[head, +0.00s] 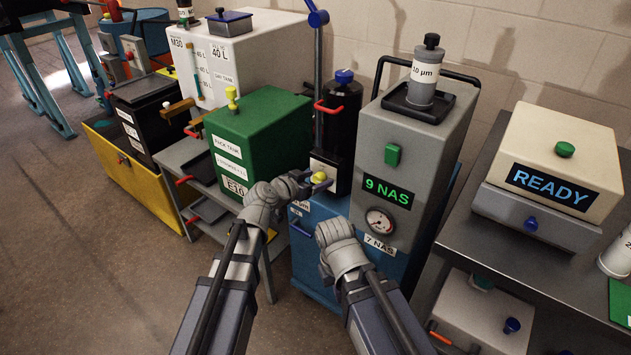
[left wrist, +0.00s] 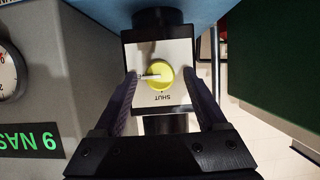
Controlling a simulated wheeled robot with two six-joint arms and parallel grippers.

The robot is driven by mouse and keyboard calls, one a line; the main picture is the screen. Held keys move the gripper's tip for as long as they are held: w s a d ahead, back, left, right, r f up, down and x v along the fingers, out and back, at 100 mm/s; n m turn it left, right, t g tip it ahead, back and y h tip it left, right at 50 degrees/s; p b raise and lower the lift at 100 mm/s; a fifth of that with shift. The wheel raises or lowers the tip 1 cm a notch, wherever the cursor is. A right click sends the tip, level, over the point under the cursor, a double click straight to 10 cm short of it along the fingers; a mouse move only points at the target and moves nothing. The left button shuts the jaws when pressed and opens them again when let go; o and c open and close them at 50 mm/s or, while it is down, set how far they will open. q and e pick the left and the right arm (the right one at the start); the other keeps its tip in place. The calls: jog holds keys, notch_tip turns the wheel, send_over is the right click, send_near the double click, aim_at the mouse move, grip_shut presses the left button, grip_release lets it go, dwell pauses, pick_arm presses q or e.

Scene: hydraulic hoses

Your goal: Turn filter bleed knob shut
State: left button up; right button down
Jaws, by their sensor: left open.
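The yellow filter bleed knob (head: 319,178) sits on a white label plate under the black filter on the blue unit. In the left wrist view, the knob (left wrist: 163,78) has a white pointer aimed left, and the upside-down word SHUT is printed below it. My left gripper (left wrist: 160,82) is open, with one dark finger on each side of the knob; I cannot tell whether either touches it. In the head view, my left gripper (head: 312,182) partly covers the plate. My right gripper (head: 340,240) is lower and to the right, in front of the blue unit, its fingers not clearly visible.
The black filter bottle (head: 341,110) with a blue cap stands above the knob. A green tank (head: 262,135) is close on the left. A grey unit (head: 415,150) with a 9 NAS display and gauge stands close on the right. Open floor lies at the left front.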

pick_arm(q)
grip_shut()
dwell(0.4)
jog(key=n, duration=0.1)
jog(key=n+g+h+b, duration=0.1)
jog(key=shift+w+a+f+n+h, duration=0.2)
jog(key=shift+n+h, duration=0.1)
jog(key=shift+n, duration=0.1)
jog(key=n+h+b, duration=0.2)
jog(key=n, duration=0.1)
jog(key=shift+a+f+g, duration=0.15)
jog(key=shift+g, duration=0.25)
jog(key=n+b, duration=0.1)
jog(key=n+h+b, duration=0.2)
jog(key=n, duration=0.1)
jog(key=shift+f+b, duration=0.25)
jog(key=shift+b, duration=0.1)
jog(key=shift+n+h+b, duration=0.8)
jog(key=shift+n+b, duration=0.55)
jog(key=shift+n, duration=0.35)
jog(key=shift+r, duration=0.1)
